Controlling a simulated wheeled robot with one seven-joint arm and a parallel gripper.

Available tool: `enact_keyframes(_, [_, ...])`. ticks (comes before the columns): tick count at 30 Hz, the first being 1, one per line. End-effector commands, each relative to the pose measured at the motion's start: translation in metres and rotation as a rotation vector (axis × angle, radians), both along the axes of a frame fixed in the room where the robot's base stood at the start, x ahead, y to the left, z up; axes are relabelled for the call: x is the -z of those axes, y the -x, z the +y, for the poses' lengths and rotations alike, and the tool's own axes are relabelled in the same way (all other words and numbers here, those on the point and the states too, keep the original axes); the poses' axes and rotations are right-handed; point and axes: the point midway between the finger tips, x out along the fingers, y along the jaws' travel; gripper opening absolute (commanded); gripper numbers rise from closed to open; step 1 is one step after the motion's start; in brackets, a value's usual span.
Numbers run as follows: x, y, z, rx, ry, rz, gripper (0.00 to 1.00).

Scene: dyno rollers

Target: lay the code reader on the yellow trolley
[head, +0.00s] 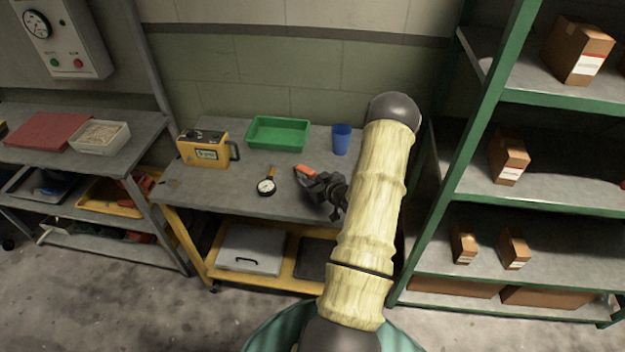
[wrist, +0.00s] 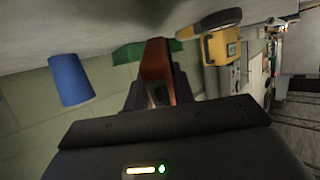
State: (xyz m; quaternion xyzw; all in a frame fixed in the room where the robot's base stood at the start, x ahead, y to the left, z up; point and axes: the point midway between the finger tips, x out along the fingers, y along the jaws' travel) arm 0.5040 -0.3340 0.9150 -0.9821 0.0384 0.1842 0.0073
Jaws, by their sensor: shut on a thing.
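The yellow trolley (head: 222,190) has a grey top and a yellow frame, and stands against the wall in the head view. My gripper (head: 312,178) is over the right part of its top, low down. It is shut on an orange and dark thing, which looks like the code reader (head: 304,171). In the wrist view the code reader (wrist: 155,60) stands between the dark fingers of my gripper (wrist: 158,90), its lower part hidden by the gripper body. I cannot tell whether it touches the trolley top.
On the trolley top are a yellow cased device (head: 203,150), a round gauge (head: 267,186), a green tray (head: 277,134) and a blue cup (head: 341,139). A green shelf rack (head: 470,110) stands close on the right. Bare top lies left of the gauge.

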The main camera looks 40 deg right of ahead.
Motion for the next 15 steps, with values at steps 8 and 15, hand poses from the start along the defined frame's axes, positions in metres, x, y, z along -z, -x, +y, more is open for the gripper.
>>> enact_keyframes(8, [-0.0008, -0.0001, -0.0001, 0.000, 0.000, -0.001, 0.49])
enact_keyframes(15, [-0.0003, 0.0002, -0.0001, 0.000, 0.000, 0.001, 0.51])
